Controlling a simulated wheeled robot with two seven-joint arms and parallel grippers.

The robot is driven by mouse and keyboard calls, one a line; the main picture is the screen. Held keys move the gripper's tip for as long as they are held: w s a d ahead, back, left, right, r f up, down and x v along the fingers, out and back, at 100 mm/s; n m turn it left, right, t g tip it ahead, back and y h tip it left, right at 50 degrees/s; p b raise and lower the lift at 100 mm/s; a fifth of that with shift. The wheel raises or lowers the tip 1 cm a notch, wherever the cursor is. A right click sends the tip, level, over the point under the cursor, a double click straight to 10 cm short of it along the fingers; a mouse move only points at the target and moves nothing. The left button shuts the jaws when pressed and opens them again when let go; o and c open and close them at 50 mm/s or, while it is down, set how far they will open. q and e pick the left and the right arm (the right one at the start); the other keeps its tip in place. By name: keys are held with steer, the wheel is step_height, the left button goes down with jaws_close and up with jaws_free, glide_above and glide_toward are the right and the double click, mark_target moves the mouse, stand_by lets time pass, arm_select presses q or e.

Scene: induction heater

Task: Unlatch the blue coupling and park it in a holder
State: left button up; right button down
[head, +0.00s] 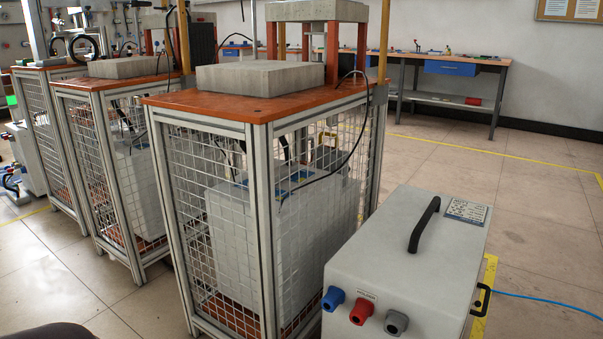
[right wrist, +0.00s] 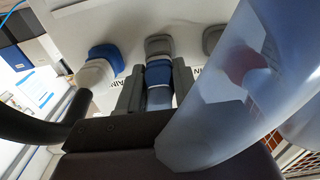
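In the right wrist view, the fingers of my right gripper (right wrist: 159,92) stand on both sides of a blue coupling (right wrist: 158,74), with no clear gap between them and it. The coupling lines up with a grey fitting (right wrist: 158,46) on a pale panel (right wrist: 130,30) with partly hidden lettering. A paler blue part runs from the coupling back between the fingers. I cannot tell whether the latch is engaged. Neither gripper shows in the head view.
Beside the coupling are a blue-and-grey fitting (right wrist: 104,58) and another grey fitting (right wrist: 212,40). A translucent tube (right wrist: 215,90) crosses the wrist view's right side. The head view shows a grey box (head: 400,250) with blue, red and grey ports, and a mesh-sided stand (head: 215,210).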

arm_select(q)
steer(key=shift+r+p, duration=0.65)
arm_select(e)
steer(key=shift+v, duration=3)
